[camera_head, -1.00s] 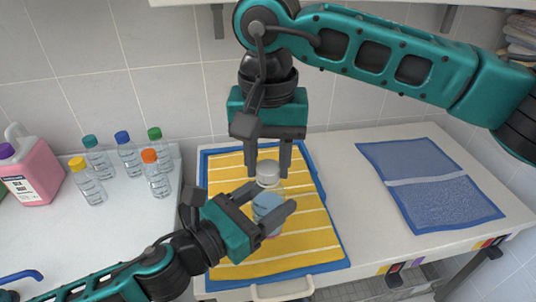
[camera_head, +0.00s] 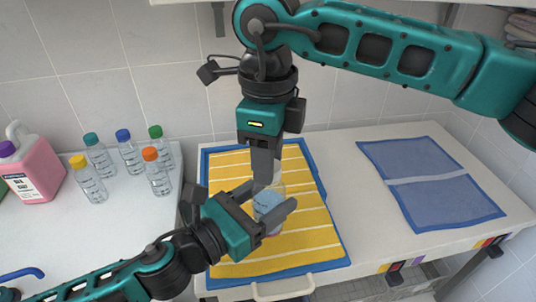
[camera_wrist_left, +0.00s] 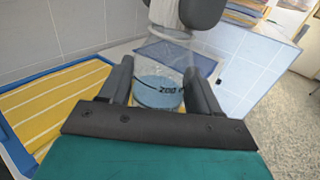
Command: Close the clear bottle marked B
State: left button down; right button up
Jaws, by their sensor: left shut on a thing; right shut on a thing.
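A clear bottle (camera_head: 268,203) with pale blue contents stands upright over the yellow towel. My left gripper (camera_head: 266,197) is shut around its body from the side. My right gripper (camera_head: 264,178) points straight down and is shut on the white cap (camera_wrist_left: 164,14) at the bottle's top. In the head view its fingers hide most of the cap. I cannot tell whether the cap is fully seated.
A yellow striped towel lies in a blue-rimmed tray (camera_head: 338,247) below the bottle. Several capped clear bottles (camera_head: 130,155) and a pink jug (camera_head: 37,168) stand on the left counter. A blue mesh panel (camera_head: 430,185) lies at the right. A shelf edge crosses the top.

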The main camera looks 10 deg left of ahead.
jog(key=m, duration=0.9)
jog(key=shift+m, duration=0.3)
jog(key=m, duration=0.3)
jog(key=shift+w+m, duration=0.1)
jog(key=shift+m, duration=0.2)
jog(key=m, duration=0.7)
jog(key=shift+d, duration=0.1)
jog(key=m, duration=1.2)
jog(key=shift+m, duration=0.3)
jog(key=o, duration=1.1)
